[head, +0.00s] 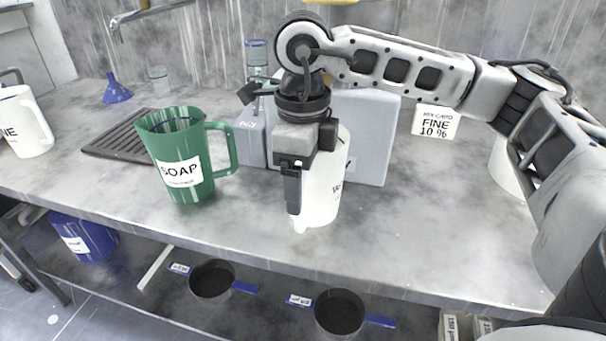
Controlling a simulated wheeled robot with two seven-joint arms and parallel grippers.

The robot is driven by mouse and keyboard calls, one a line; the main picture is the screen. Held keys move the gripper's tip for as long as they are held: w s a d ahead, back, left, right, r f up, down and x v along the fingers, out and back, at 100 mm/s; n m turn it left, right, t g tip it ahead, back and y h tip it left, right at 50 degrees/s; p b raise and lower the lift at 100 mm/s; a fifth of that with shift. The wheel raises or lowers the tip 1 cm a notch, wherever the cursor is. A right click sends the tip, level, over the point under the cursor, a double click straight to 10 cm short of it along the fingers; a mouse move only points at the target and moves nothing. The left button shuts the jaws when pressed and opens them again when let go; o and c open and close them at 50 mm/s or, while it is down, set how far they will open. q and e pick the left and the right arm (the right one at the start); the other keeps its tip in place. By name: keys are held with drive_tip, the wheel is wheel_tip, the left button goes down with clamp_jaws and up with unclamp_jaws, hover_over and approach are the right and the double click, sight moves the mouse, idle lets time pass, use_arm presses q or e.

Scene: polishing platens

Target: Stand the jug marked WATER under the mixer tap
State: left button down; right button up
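A white jug (325,190) stands on the grey bench in the middle, largely hidden behind my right gripper. Only the edge of its dark lettering shows, so I cannot read the whole word. My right gripper (293,195) points down at the jug's near left side. Its fingers are seen edge-on, and I cannot tell whether they hold the jug's handle. A chrome tap (150,12) reaches in at the upper left, above a dark slatted drain grille (105,144). My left gripper is not in view.
A green SOAP jug (180,150) stands between the white jug and the grille. Another white jug (22,125), lettering ending in NE, stands far left. A blue funnel (116,91), a grey box (370,140) and a FINE 10 % card (435,122) stand behind. Pans (340,312) lie below.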

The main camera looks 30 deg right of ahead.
wheel_tip(320, 180, up, 11)
drive_tip(key=shift+r+p, duration=0.1)
drive_tip(key=shift+p, duration=0.4)
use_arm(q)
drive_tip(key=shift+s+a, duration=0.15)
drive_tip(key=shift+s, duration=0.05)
use_arm(e)
drive_tip(key=shift+r, duration=0.5)
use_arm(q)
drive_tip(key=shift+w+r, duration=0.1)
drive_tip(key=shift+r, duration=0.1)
